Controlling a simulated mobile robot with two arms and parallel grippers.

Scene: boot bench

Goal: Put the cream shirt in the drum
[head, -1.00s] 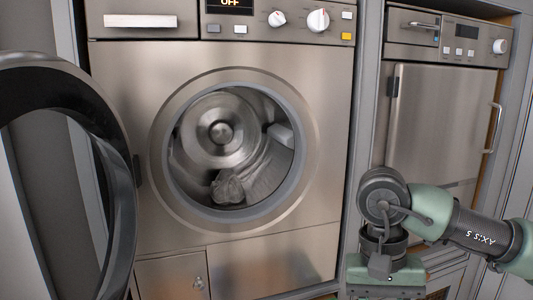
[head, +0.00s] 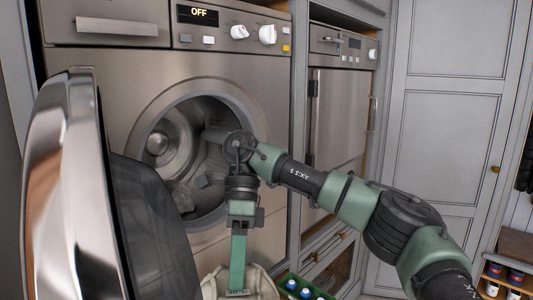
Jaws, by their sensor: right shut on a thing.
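The washing machine's drum (head: 165,150) shows through its open round porthole, with a greyish cloth (head: 185,195) lying in its lower part. My right gripper (head: 237,290) points down in front of the machine, below the porthole. It is shut on the cream shirt (head: 262,284), which is bunched at the bottom edge of the head view and partly cut off. My right forearm covers the right part of the porthole. My left gripper is not in view.
The open washer door (head: 75,190) stands large at the left, close to the camera. A green crate (head: 283,278) with several bottles sits on the floor right of the shirt. A second appliance (head: 338,125) and a grey cupboard (head: 440,130) stand at the right.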

